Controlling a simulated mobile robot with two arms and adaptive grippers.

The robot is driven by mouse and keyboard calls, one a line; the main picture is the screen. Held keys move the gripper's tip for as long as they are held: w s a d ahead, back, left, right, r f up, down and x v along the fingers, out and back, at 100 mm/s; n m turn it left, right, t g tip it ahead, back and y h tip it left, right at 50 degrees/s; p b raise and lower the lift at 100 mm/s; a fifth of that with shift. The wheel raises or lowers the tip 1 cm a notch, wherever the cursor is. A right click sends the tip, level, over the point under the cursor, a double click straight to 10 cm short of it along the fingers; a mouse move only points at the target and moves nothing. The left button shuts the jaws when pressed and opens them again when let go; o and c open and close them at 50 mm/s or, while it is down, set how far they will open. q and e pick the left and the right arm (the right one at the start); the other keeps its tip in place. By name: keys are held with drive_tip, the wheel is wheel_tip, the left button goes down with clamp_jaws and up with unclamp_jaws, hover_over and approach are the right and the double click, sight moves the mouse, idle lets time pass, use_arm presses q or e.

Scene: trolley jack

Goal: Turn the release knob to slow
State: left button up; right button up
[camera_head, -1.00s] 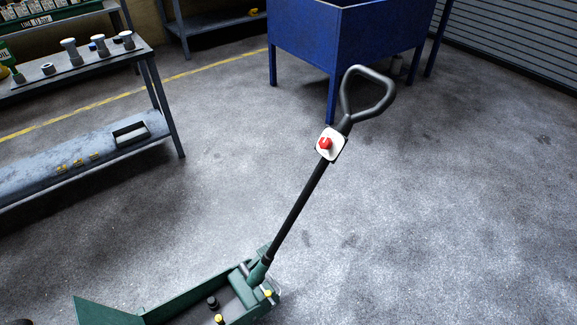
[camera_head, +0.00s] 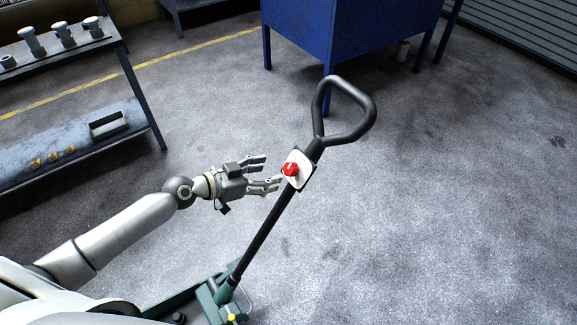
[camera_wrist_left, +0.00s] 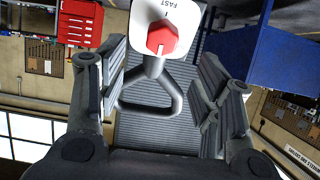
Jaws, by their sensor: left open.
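The red release knob (camera_head: 290,169) sits on a white plate (camera_head: 301,170) fixed to the black handle shaft of the green trolley jack (camera_head: 217,290). My left gripper (camera_head: 270,172) is open and empty, just left of the knob, with its fingers pointing at it. In the left wrist view the knob (camera_wrist_left: 162,38) shows beyond and between the open fingers, apart from them. The word FAST is readable on the plate (camera_wrist_left: 165,14) beside the knob. A slow mark cannot be made out. My right gripper is not in view.
The black loop grip (camera_head: 345,110) rises above the plate. A blue bin on legs (camera_head: 345,40) stands behind the jack. A grey shelf bench (camera_head: 70,140) with several metal parts stands at the left. The floor at the right is clear.

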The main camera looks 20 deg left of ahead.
sight(288, 168)
use_arm(q)
drive_tip(key=p+x, duration=0.1)
drive_tip(key=x, duration=0.6)
drive_tip(key=shift+w+d, duration=0.1)
drive_tip(key=shift+w, duration=0.15)
drive_tip(key=shift+w+d+f, duration=0.35)
drive_tip(key=shift+w, duration=0.1)
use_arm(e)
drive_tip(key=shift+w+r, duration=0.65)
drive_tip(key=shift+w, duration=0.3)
use_arm(q)
drive_tip(key=shift+c, duration=0.2)
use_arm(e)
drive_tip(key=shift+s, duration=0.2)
use_arm(q)
drive_tip(key=c, duration=1)
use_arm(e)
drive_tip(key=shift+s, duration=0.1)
